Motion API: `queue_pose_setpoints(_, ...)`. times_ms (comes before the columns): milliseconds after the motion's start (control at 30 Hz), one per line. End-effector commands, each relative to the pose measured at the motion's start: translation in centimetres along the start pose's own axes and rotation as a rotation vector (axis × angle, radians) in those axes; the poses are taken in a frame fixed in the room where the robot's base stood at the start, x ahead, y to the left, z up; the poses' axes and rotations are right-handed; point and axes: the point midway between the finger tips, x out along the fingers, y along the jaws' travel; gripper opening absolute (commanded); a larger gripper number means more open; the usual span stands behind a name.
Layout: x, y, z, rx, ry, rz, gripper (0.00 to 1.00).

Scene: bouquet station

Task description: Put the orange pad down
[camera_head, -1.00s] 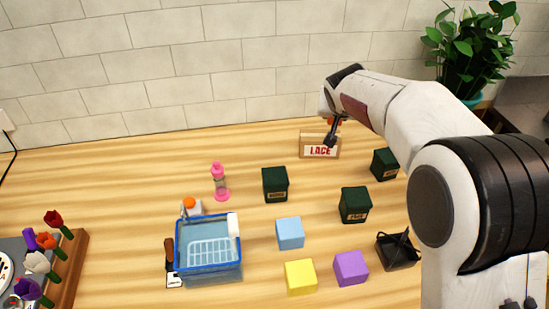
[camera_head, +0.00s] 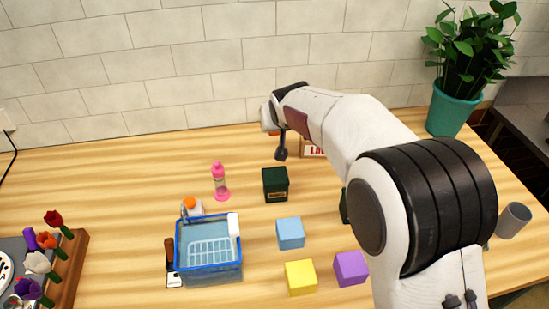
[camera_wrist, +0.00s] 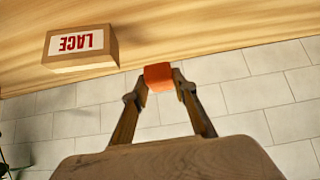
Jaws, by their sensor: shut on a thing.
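The orange pad (camera_wrist: 158,76) is a small orange block between my fingertips in the wrist view. My gripper (camera_wrist: 160,82) is shut on it from both sides. In the head view my gripper (camera_head: 280,152) hangs over the back of the table, left of the LACE sign and behind a dark green box. Only a sliver of orange shows beside the gripper there, and my wrist hides most of the pad. The pad appears clear of the wood in the wrist view, but its exact height is hard to tell.
The LACE sign (camera_wrist: 80,48) stands close by, partly behind my arm. A dark green box (camera_head: 275,185), a pink bottle (camera_head: 220,182), a blue basket (camera_head: 208,276) and blue (camera_head: 290,233), yellow (camera_head: 300,277) and purple (camera_head: 350,268) cubes stand nearer. The back left tabletop is clear.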

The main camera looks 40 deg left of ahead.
Motion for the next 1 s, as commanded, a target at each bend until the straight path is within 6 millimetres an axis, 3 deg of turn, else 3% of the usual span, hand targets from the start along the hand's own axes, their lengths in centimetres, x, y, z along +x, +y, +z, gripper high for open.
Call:
queue_pose_setpoints(567,0.7,0.0,0.7,0.002,0.0,0.0,0.06)
queue_pose_setpoints(1000,4.4,0.0,4.4,0.001,0.001,0.001,0.06)
